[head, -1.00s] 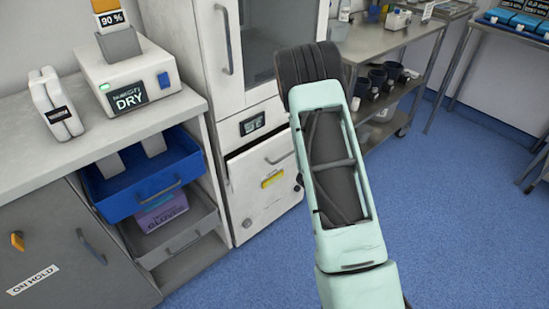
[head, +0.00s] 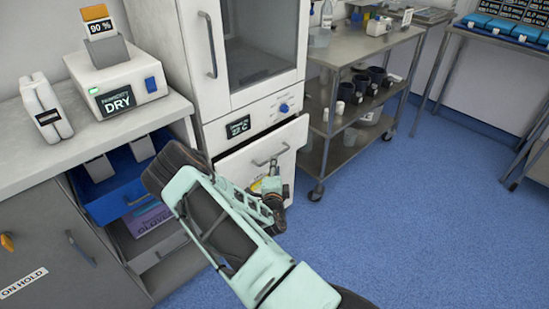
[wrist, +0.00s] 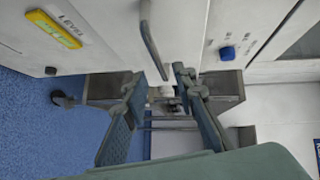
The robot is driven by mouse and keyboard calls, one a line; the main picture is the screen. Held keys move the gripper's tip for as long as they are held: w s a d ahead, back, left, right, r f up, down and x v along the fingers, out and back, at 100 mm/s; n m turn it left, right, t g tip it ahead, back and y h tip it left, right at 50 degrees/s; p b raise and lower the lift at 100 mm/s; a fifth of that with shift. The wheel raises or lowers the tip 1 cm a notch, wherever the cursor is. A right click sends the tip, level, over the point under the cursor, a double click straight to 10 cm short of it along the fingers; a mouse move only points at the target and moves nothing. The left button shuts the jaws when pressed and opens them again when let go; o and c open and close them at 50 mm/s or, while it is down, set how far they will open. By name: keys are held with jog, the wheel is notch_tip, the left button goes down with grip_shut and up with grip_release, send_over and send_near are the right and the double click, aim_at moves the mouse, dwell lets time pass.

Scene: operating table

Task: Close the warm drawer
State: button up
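The warm drawer (head: 238,164) is the white drawer with a bar handle and a yellow label, low in the tall white cabinet. Its front stands out from the cabinet, so it is partly open. My gripper (head: 270,190) is in front of it, low and toward its right side, partly overlapping the yellow label in the head view. In the wrist view my gripper (wrist: 158,76) has its two fingers apart. The drawer handle (wrist: 152,40) reaches down near the gap between the fingertips. I cannot tell whether they touch. The yellow label (wrist: 54,30) is at upper left.
A blue drawer (head: 105,205) and a grey drawer below it stand open at the left, close to my arm. A steel cart (head: 375,48) with several dark cups stands to the right. The blue floor (head: 430,220) at the right is clear.

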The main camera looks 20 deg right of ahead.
jog(key=b+x, duration=0.1)
jog(key=x, duration=0.6)
jog(key=shift+w, duration=0.1)
jog(key=shift+c, duration=0.4)
grip_shut()
